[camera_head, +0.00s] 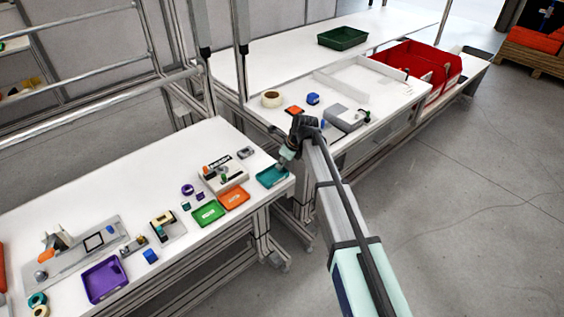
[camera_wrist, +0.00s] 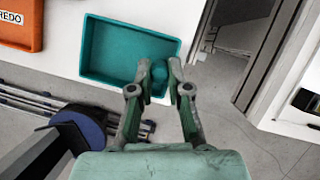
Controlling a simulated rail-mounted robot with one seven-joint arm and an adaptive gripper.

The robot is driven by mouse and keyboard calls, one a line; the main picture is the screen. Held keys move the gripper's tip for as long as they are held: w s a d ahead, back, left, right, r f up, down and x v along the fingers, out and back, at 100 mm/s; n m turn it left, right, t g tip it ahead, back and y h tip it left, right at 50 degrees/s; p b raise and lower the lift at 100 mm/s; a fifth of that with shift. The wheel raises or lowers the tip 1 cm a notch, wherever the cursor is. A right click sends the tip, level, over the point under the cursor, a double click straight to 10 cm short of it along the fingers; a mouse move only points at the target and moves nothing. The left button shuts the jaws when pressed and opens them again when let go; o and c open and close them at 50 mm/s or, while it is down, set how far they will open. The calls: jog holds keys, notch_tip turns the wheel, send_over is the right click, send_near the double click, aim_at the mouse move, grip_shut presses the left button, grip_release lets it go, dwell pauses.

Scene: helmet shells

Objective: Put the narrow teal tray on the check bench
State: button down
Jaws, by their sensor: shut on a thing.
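The teal tray (camera_head: 268,179) is at the right end of the near white bench (camera_head: 110,180), by its front corner. In the wrist view the teal tray (camera_wrist: 122,50) is empty and looks level. My gripper (camera_head: 283,164) is at the tray's right part. In the wrist view my gripper (camera_wrist: 159,73) is shut on the tray's rim, with the fingertips near one corner. I cannot tell whether the tray still touches the bench. No label shows which bench is the check bench.
An orange tray (camera_head: 234,198), a green tray (camera_head: 208,214) and a purple tray (camera_head: 105,280) lie along the near bench's front. Past a gap, another white bench (camera_head: 395,105) holds a tape roll (camera_head: 271,99), a grey device (camera_head: 345,117) and red bins (camera_head: 415,62).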

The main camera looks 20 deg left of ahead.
jog(key=c, duration=1.1)
grip_release()
jog(key=shift+f, duration=0.1)
jog(key=b+v, duration=0.2)
jog(key=v, duration=1)
jog(key=s+d+f+n+g+h, duration=0.1)
jog(key=s+d+f+n, duration=0.2)
jog(key=s+d+f, duration=0.6)
jog(key=s+d+f+n+g+h, duration=0.1)
jog(key=s+d+f+n, duration=0.35)
jog(key=f, duration=0.95)
jog(key=s+d+f+n+g+h, duration=0.15)
jog(key=s+d+f, duration=0.25)
jog(key=d+f, duration=0.6)
jog(key=s+d+f+n+g, duration=0.1)
jog(key=s+d+f+n, duration=0.3)
jog(key=s, duration=0.7)
jog(key=s+d+f+n+g, duration=0.2)
jog(key=s+d+f+n, duration=0.2)
jog(key=s, duration=0.8)
jog(key=s+d+f+n+g, duration=0.1)
jog(key=s+d+f+n, duration=0.2)
jog(key=s, duration=0.9)
jog(key=shift+d+f+n+h, duration=0.35)
jog(key=shift+d+f+n, duration=0.05)
jog(key=shift+d+f, duration=0.95)
